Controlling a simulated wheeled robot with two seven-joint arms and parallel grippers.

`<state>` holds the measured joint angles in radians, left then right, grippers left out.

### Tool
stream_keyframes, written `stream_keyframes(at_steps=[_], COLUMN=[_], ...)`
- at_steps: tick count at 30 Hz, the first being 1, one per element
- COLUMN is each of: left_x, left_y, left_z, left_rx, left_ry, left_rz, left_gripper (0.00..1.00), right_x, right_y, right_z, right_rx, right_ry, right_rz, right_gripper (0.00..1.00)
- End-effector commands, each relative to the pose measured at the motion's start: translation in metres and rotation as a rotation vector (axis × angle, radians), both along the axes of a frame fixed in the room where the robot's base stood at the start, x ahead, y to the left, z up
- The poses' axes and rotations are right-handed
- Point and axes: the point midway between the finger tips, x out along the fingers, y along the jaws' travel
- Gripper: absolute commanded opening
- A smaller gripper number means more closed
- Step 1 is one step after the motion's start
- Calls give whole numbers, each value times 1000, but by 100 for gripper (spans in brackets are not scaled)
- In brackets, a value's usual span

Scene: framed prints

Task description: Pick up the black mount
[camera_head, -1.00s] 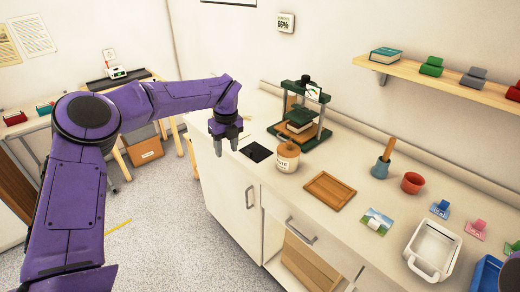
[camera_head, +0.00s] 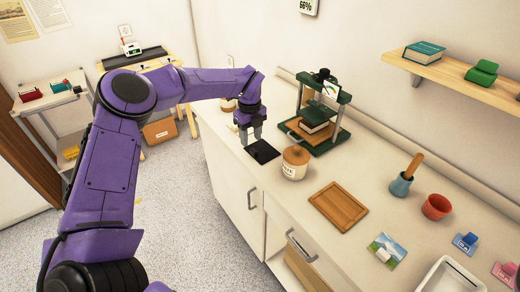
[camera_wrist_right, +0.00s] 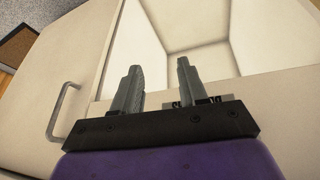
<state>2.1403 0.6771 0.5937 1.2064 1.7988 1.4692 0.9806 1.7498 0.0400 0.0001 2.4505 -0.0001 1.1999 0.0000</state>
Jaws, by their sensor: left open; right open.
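The black mount (camera_head: 264,153) is a flat dark square lying on the counter near its front edge, beside the labelled jar. My left gripper (camera_head: 251,141) is open with its fingers pointing down, right at the far-left side of the mount in this view. The fingertips overlap the mount's edge in the picture, and I cannot tell whether they touch it. Nothing shows between the fingers.
A cream jar (camera_head: 294,165) with a wooden lid stands close to the right of the mount. A green press (camera_head: 322,118) stands behind it. A wooden board (camera_head: 339,205), a picture card (camera_head: 386,250) and a white tray (camera_head: 450,278) lie farther right.

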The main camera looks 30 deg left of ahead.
Motion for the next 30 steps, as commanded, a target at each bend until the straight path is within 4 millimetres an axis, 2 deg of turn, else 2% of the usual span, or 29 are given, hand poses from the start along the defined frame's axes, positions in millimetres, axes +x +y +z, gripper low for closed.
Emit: stream_keyframes(at_steps=[6, 9, 17, 20, 21, 22, 30], left_x=[2, 2, 2, 2, 2, 2, 2], left_y=[-6, -4, -4, -4, -3, -3, -3], left_z=[-31, -48, -55, -55, -55, -55, -54], left_rx=[0, 1, 0, 0, 0, 0, 0], left_ry=[6, 4, 0, 0, 0, 0, 0], left_rz=[-1, 3, 4, 4, 4, 4, 4], left_gripper=[47, 47, 47, 18, 4, 0, 0], right_x=[0, 0, 0, 0, 0, 0, 0], right_y=[0, 0, 0, 0, 0, 0, 0], right_z=[24, 26, 24, 24, 24, 24, 24], right_rx=[-1, -1, -1, -1, -1, -1, -1], right_ry=[-1, -1, -1, -1, -1, -1, -1], right_rz=[0, 0, 0, 0, 0, 0, 0], right_gripper=[43, 43, 43, 43, 43, 43, 43])
